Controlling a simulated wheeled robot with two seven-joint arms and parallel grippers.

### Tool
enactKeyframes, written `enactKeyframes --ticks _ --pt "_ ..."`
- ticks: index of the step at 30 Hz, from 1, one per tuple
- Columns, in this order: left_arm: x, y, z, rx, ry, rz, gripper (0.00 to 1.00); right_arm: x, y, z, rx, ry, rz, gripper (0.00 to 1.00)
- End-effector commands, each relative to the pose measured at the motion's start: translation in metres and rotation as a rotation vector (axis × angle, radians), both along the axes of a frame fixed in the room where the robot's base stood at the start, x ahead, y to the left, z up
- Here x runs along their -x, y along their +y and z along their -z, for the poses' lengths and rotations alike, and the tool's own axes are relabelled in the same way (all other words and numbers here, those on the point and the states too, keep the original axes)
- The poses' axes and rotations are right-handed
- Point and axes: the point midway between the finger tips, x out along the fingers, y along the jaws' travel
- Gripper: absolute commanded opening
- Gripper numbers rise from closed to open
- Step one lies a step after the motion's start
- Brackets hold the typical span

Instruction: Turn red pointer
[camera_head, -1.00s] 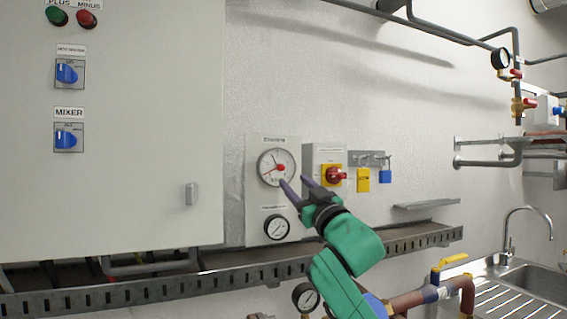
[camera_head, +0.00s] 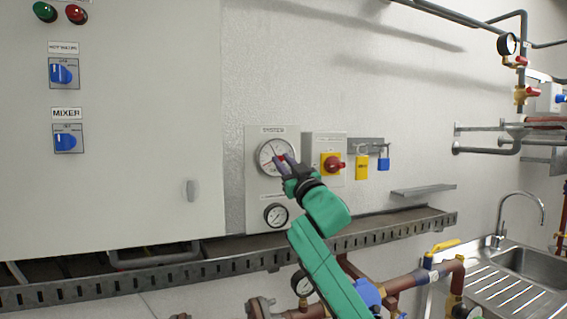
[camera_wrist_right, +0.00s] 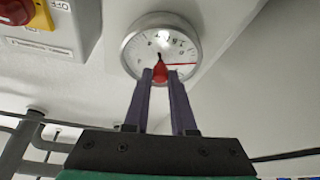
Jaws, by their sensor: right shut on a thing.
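The round white gauge (camera_head: 270,152) with the red pointer is on the upper part of a white wall panel. In the right wrist view the gauge face (camera_wrist_right: 151,40) shows a red knob (camera_wrist_right: 160,73), a thin red line to its right and a black needle. My right gripper (camera_head: 280,159) is at the gauge's lower right, and its fingers hide part of the dial. In the right wrist view the two fingers (camera_wrist_right: 161,74) are close together on either side of the red knob, shut on it. My left gripper is not in view.
A smaller gauge (camera_head: 276,215) is below on the same panel. To the right are a red rotary switch (camera_head: 333,163), a yellow tag (camera_head: 362,167) and a blue padlock (camera_head: 384,163). A cable tray (camera_head: 235,262) runs below. A grey cabinet (camera_head: 150,200) stands left.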

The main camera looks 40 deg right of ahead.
Motion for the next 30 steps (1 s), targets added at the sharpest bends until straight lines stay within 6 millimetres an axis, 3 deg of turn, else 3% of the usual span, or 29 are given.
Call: enactKeyframes --ticks 11,30 --pt "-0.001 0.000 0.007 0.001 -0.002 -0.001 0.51 -0.001 0.002 0.002 -0.116 -0.041 -0.004 0.00" --pt "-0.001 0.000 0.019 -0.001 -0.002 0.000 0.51 -0.003 0.006 0.000 -0.658 -0.225 -0.005 0.00"
